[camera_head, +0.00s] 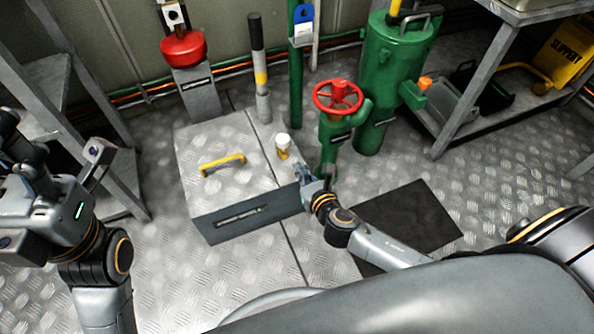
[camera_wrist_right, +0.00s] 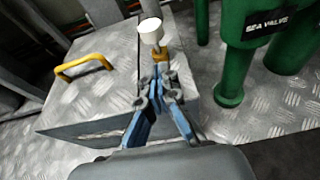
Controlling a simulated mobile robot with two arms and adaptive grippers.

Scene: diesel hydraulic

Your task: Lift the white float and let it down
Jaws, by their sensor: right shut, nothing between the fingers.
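The white float (camera_head: 283,140) is a small white cap on a yellow part, standing upright at the right side of the grey chequer-plate box. In the right wrist view the float (camera_wrist_right: 151,29) stands just beyond my fingertips. My right gripper (camera_head: 304,174) is at the box's right edge, in front of the float and a little to its right. Its blue fingers (camera_wrist_right: 158,76) are shut with nothing between them, and I see no hold on the float. My left arm (camera_head: 60,215) is folded at the left edge; its finger state is unclear.
The box (camera_head: 232,152) has a yellow handle (camera_head: 222,164). A red handwheel (camera_head: 338,97) on a green valve stands behind my right gripper. A large green cylinder (camera_head: 388,85) and a lever (camera_head: 260,75) stand behind. A dark floor plate (camera_head: 415,215) lies right.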

